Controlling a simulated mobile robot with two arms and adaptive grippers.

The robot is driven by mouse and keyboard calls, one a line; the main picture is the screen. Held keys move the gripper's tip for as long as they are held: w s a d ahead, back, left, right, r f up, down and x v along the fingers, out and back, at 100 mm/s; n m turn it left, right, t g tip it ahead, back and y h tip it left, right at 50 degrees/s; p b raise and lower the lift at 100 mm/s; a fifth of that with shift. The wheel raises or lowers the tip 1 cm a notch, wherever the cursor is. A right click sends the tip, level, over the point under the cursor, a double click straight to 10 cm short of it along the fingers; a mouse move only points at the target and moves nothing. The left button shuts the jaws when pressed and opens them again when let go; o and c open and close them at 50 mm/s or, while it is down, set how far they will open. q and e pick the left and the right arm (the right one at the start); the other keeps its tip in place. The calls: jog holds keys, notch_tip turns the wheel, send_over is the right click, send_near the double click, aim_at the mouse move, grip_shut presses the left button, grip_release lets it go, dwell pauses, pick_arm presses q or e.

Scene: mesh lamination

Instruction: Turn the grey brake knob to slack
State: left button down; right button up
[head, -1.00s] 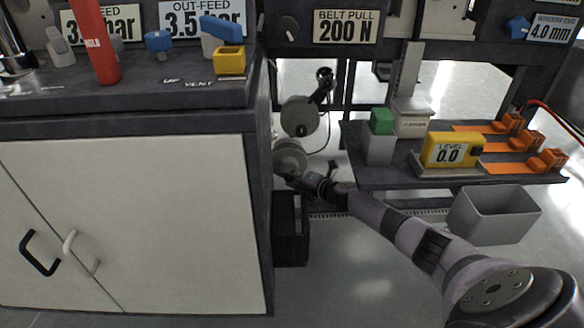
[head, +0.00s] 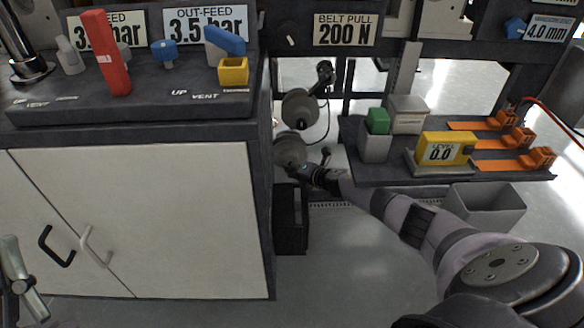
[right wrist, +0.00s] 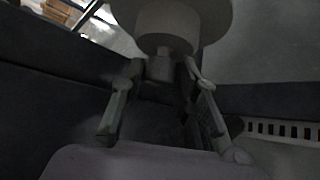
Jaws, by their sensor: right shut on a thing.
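Two grey round discs sit one above the other in the gap right of the cabinet, an upper one (head: 299,107) and a lower one (head: 290,149). My right gripper (head: 300,168) reaches in from the right to the lower disc. In the right wrist view a grey stepped knob (right wrist: 162,66) projects from a wide disc, between the two fingers of my right gripper (right wrist: 160,100). The gripper is shut on this knob. The knob's mark or setting cannot be read. A grey metal part of my left gripper (head: 22,285) shows at the left edge; its jaw state is unclear.
The white-doored cabinet (head: 190,215) stands close left of the discs. A dark box (head: 290,225) is below them.

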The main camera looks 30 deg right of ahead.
jog(key=shift+f, duration=0.1)
jog(key=o, duration=1.1)
jog(key=shift+o, duration=0.2)
jog(key=shift+s, duration=0.1)
jog(key=s+d, duration=0.1)
jog(key=s, duration=1.1)
jog(key=shift+s+d+r, duration=0.3)
jog(key=shift+s, duration=0.1)
jog(key=shift+s, duration=0.1)
